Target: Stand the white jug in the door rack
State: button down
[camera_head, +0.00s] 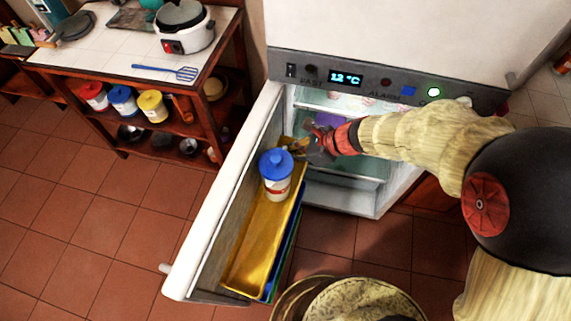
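The white jug (277,187) has a blue lid and a red mark on its side. It looks upright over the far half of the yellow door rack (248,255) on the inside of the open fridge door. From this angle I cannot tell whether its base rests on the rack floor. My gripper (293,147) is at the jug's upper right, its fingers pointing left toward the lid.
The fridge door (215,200) stands open to the left, with blue and green racks below the yellow one. The fridge interior (345,170) is behind my arm. A shelf table (110,50) with a rice cooker (184,27) stands at the left. The tiled floor (110,225) between is clear.

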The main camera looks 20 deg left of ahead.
jog(key=shift+f+b, duration=0.7)
jog(key=shift+f, duration=1.25)
jog(key=shift+f, duration=0.1)
jog(key=shift+f, duration=0.1)
jog(key=c, duration=1.9)
grip_release()
jog(key=shift+r, duration=0.3)
jog(key=p+v, duration=0.3)
jog(key=v, duration=0.8)
jog(key=shift+d+r+p, duration=0.2)
jog(key=shift+d+p, duration=0.1)
jog(key=shift+d, duration=0.05)
